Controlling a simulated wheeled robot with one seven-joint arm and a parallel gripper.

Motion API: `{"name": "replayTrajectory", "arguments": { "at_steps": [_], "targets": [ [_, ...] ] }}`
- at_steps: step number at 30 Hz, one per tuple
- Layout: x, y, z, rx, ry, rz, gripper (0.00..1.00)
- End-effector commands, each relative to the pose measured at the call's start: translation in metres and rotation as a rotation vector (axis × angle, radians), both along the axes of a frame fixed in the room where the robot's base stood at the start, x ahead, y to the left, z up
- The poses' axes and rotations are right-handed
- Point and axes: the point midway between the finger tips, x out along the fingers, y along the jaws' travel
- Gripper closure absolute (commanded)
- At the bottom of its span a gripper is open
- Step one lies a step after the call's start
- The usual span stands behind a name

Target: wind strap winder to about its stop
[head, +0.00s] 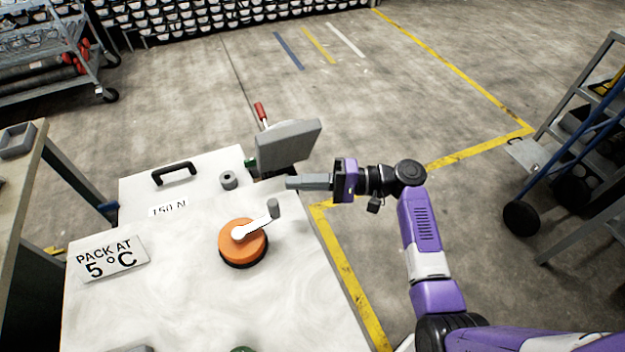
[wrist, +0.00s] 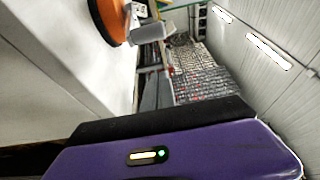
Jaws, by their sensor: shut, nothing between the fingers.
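The strap winder is an orange round disc (head: 243,249) on a dark base on the white worktop. Its white crank arm (head: 258,222) points up and right and ends in an upright grey knob (head: 273,208). My gripper (head: 290,183) is shut and empty, pointing left, a little above and right of the knob in the head view and apart from it. In the wrist view the orange disc (wrist: 108,18) shows at the top, with the grey knob (wrist: 146,30) to its right. The fingertips are not clear in that view.
A grey tilted plate (head: 288,145) stands just behind my gripper, with a red-handled lever (head: 260,113) beyond it. A small grey ring (head: 229,180), a black handle (head: 175,172) and a "PACK AT 5 °C" sign (head: 109,258) are on the worktop.

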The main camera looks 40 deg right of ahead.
Motion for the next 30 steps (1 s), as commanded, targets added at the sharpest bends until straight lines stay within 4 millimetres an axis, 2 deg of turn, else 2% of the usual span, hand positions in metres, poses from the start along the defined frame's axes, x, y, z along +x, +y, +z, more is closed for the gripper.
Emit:
{"name": "replayTrajectory", "arguments": {
  "at_steps": [7, 12, 16, 30],
  "targets": [
    [0.031, 0.039, 0.001, 0.001, 0.002, 0.003, 1.0],
    [0.008, 0.046, 0.001, 0.003, 0.003, -0.002, 1.0],
    [-0.002, 0.05, 0.001, 0.001, 0.002, -0.002, 1.0],
    [-0.008, 0.052, 0.0, 0.001, 0.002, -0.001, 1.0]
  ]
}}
